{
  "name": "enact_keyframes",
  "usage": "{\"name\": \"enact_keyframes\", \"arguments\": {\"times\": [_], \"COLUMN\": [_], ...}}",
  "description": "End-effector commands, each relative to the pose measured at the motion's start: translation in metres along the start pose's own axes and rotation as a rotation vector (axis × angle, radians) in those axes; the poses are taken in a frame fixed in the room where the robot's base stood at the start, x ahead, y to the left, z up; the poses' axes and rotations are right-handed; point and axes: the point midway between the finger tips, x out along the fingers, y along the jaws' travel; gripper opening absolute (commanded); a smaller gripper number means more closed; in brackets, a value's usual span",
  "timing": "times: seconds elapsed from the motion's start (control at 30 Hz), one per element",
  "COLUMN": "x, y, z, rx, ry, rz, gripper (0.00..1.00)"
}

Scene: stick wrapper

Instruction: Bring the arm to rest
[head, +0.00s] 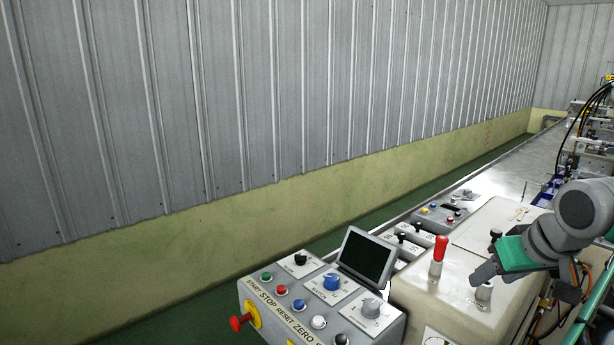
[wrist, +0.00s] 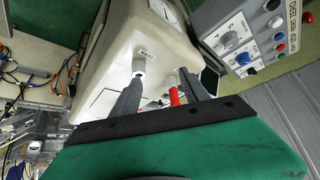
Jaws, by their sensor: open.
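My gripper (head: 522,287) is at the right of the head view, above the beige machine housing (head: 455,300). Its green body and grey fingers show there, tilted downward. In the wrist view my gripper (wrist: 162,78) is open, its two dark fingers apart with nothing held. A red-handled lever (head: 438,252) stands on the housing left of the gripper; its red handle (wrist: 174,97) shows between the fingers in the wrist view. A pale knob (head: 484,292) sits just below the gripper; it appears by one fingertip in the wrist view (wrist: 139,68). Contact cannot be told.
A control box (head: 300,300) with buttons, dials and a red emergency knob stands at the front, beside a dark screen (head: 366,257). Cables (head: 590,110) and machine parts crowd the right. A corrugated wall (head: 250,100) runs along the left, with open green floor (head: 200,310) before it.

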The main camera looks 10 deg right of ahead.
Motion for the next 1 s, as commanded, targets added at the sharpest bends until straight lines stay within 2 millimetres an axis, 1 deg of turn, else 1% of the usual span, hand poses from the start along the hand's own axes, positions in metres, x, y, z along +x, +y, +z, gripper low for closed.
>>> {"name": "enact_keyframes", "arguments": {"times": [0.03,0.17,0.27,0.37,0.47,0.5,0.57,0.6,0.67,0.7,0.73,0.8,0.9,1.0], "x": [-0.001,0.001,0.001,0.001,-0.002,-0.003,-0.006,-0.01,-0.016,-0.022,-0.027,-0.035,-0.042,-0.042], "y": [-0.012,-0.038,-0.061,-0.089,-0.122,-0.137,-0.161,-0.178,-0.207,-0.227,-0.242,-0.27,-0.291,-0.297], "z": [-0.008,-0.021,-0.03,-0.039,-0.046,-0.047,-0.048,-0.046,-0.041,-0.035,-0.029,-0.01,0.018,0.036], "rx": [-0.009,-0.018,-0.022,-0.026,-0.031,-0.035,-0.04,-0.046,-0.058,-0.069,-0.079,-0.102,-0.131,-0.147], "ry": [-0.001,0.0,-0.002,-0.007,-0.013,-0.017,-0.025,-0.032,-0.046,-0.057,-0.064,-0.085,-0.106,-0.118], "rz": [-0.012,-0.031,-0.046,-0.063,-0.078,-0.085,-0.095,-0.101,-0.111,-0.116,-0.118,-0.117,-0.104,-0.091], "gripper": [0.53,0.53,0.53,0.53,0.53,0.53,0.53,0.53,0.53,0.53,0.53,0.53,0.53,0.53]}}
